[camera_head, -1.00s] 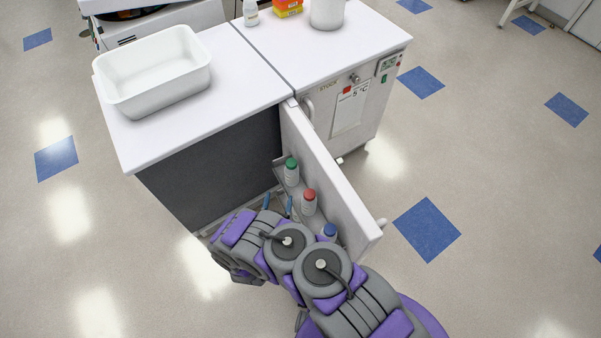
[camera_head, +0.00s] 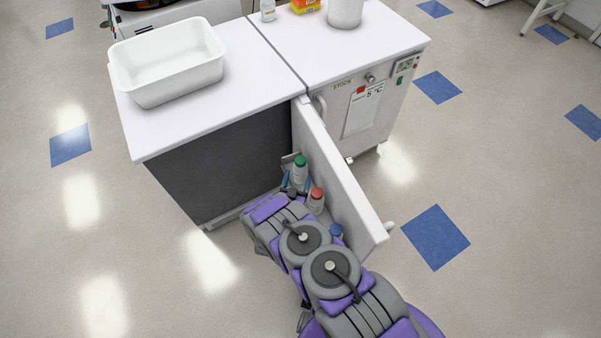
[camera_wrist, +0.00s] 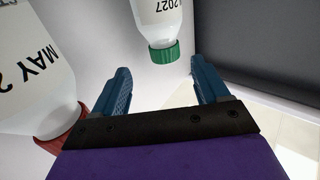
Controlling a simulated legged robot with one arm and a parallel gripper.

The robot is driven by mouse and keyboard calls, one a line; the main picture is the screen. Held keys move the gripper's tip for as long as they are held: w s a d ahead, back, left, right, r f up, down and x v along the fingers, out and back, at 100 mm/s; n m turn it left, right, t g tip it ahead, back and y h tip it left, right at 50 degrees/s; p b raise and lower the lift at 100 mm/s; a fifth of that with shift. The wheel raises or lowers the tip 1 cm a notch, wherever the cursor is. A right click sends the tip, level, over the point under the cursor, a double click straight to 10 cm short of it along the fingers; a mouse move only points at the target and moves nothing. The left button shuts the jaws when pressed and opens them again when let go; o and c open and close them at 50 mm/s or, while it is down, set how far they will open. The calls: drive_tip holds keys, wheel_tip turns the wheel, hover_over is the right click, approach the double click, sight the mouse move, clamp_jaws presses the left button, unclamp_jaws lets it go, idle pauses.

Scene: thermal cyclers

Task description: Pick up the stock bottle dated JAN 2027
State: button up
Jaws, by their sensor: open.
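A green-capped white bottle (camera_head: 300,173) stands on the open door's shelf. In the wrist view the green-capped bottle (camera_wrist: 160,22) appears upside down; its label shows "2027", with the month cut off. A red-capped bottle (camera_head: 316,203) stands nearer on the shelf; in the wrist view this red-capped bottle (camera_wrist: 30,75) reads "MAY 2" at the left. A blue-capped bottle (camera_head: 336,232) is partly hidden by my arm. My gripper (camera_wrist: 160,72) is open and empty, its blue fingers pointing toward the green-capped bottle. In the head view my gripper (camera_head: 296,183) is close in front of that bottle.
The fridge door (camera_head: 345,190) stands open just right of the bottles. A dark grey cabinet side (camera_head: 225,175) is to the left. A white tub (camera_head: 168,62) and a white container (camera_head: 345,12) are on the counter above. The floor at left is clear.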

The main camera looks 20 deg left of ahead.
sight(299, 165)
drive_tip(key=w+b, duration=0.1)
drive_tip(key=w, duration=0.1)
drive_tip(key=w+a, duration=0.1)
drive_tip(key=w, duration=0.1)
drive_tip(key=shift+w+a+r+b, duration=0.15)
drive_tip(key=shift+r+b, duration=0.05)
drive_tip(key=shift+b, duration=0.2)
drive_tip(key=shift+w, duration=0.6)
drive_tip(key=shift+r, duration=0.1)
drive_tip(key=shift+c, duration=0.4)
clamp_jaws()
